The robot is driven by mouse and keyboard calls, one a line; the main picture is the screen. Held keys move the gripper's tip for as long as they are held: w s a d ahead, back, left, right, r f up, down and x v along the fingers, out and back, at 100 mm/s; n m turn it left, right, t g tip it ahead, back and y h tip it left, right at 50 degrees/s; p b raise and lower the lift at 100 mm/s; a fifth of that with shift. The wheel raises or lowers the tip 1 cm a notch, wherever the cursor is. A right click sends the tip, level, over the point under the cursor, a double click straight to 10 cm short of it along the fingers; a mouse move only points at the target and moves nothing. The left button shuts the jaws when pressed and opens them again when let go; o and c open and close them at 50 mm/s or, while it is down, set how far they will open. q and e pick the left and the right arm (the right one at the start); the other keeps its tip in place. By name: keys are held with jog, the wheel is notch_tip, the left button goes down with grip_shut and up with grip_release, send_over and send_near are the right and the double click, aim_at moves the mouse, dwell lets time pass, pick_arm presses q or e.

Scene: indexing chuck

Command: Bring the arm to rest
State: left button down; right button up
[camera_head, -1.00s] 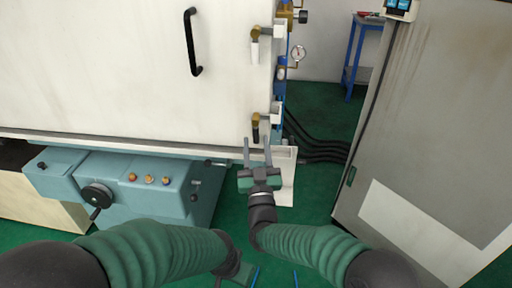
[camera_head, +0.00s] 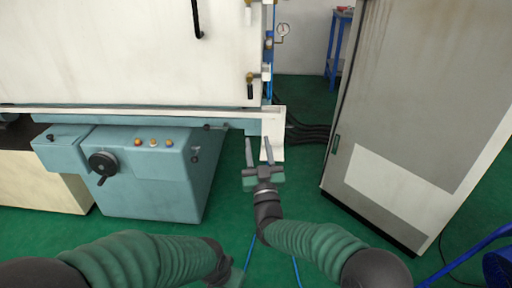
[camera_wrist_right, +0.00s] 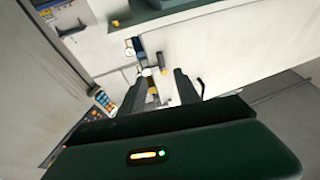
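My right gripper (camera_head: 259,153) is in the middle of the head view, its two fingers apart and pointing up the picture toward the lower right corner of the white machine (camera_head: 120,55). Nothing shows between the fingers. In the right wrist view the fingers (camera_wrist_right: 171,88) also stand apart, with a yellow-handled valve (camera_wrist_right: 161,61) seen beyond them. My left arm (camera_head: 130,262) comes in along the bottom left of the head view. The fingers of my left gripper cannot be made out there.
A teal machine base with a handwheel (camera_head: 102,162) stands at left. A grey cabinet (camera_head: 410,115) stands at right. Brass valves (camera_head: 250,79) and a gauge (camera_head: 283,29) line the machine's right edge. Black hoses (camera_head: 308,132) run behind. Green floor (camera_head: 300,195) lies open between.

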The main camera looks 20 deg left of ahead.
jog(key=shift+a, duration=0.1)
jog(key=s+d+f+g+h, duration=0.25)
jog(key=d+f, duration=0.25)
jog(key=d, duration=0.3)
jog(key=s+d+f+m+g+h, duration=0.15)
jog(key=d+f+g, duration=0.3)
jog(key=d, duration=0.45)
jog(key=s+d+f+g+h, duration=0.25)
jog(key=d+f, duration=0.25)
jog(key=d, duration=0.3)
jog(key=s+d+f+m+g+h, duration=0.2)
jog(key=s+d+f+g, duration=0.2)
jog(key=s+d, duration=0.65)
jog(key=s+d+f+m+g+h, duration=0.3)
jog(key=s+d, duration=0.4)
jog(key=s, duration=0.6)
notch_tip(320, 180, up, 38)
jog(key=p, duration=3.8)
jog(key=shift+a+f+g+y, duration=0.15)
jog(key=shift+f+g+y, duration=0.1)
jog(key=shift+g+y, duration=0.15)
jog(key=shift+s, duration=0.1)
